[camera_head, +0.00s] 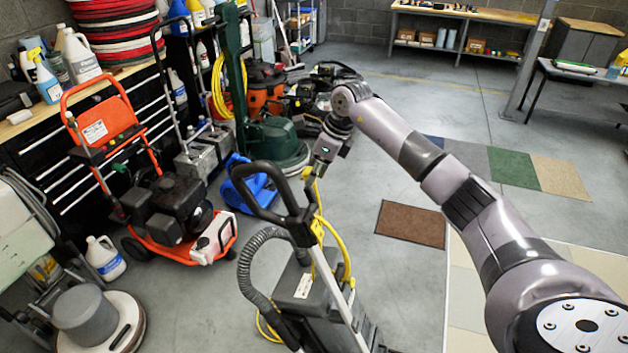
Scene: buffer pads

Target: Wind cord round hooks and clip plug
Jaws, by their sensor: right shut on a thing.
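The yellow cord (331,227) hangs in a loop from my right gripper (312,170) down to the back of a dark upright machine with a black looped handle (273,196). My right gripper is shut on the cord near its upper end, just above and beyond the handle. The plug is too small to make out at the gripper. Part of the cord lies low beside the machine's body (300,285) at its left. The hooks cannot be told clearly; the cord runs along the handle post. My left gripper is not in view.
An orange pressure washer (165,205) stands to the left, with a green floor machine (270,145) and a blue blower (248,185) behind. A white jug (105,260) is on the floor. Open floor with a brown mat (411,223) lies to the right.

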